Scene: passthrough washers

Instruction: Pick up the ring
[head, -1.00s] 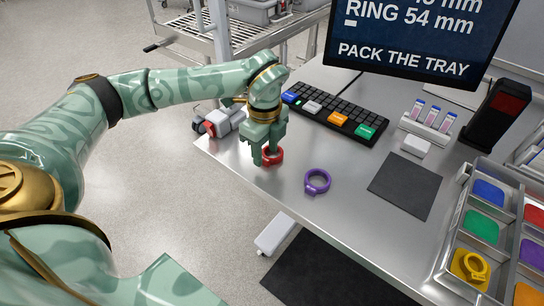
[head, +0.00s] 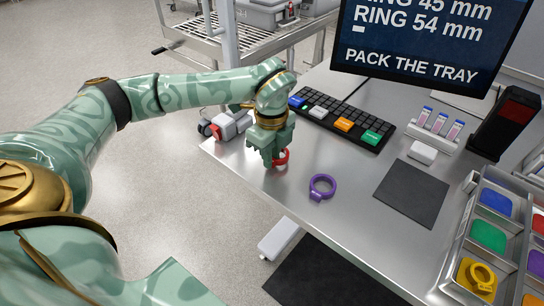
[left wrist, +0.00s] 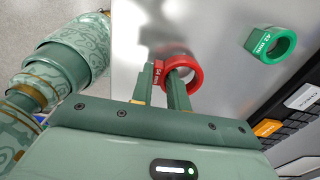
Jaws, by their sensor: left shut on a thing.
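My left gripper (head: 271,160) points down over the left part of the metal table and is shut on the red ring (head: 283,157). In the left wrist view, the red ring (left wrist: 185,73) sits at the fingertips, with its labelled tab between the two fingers (left wrist: 160,82). I cannot tell whether the ring is clear of the table. A green ring (left wrist: 270,44) lies apart from it; the gripper seems to hide it in the head view. A purple ring (head: 322,186) lies flat to the right. A yellow ring (head: 481,277) lies in the tray. My right gripper is out of view.
A keyboard (head: 340,121) lies behind the gripper, below a monitor (head: 425,42). A dark mat (head: 412,193), a vial rack (head: 437,127) and a compartment tray (head: 459,245) stand to the right. The table around the purple ring is clear.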

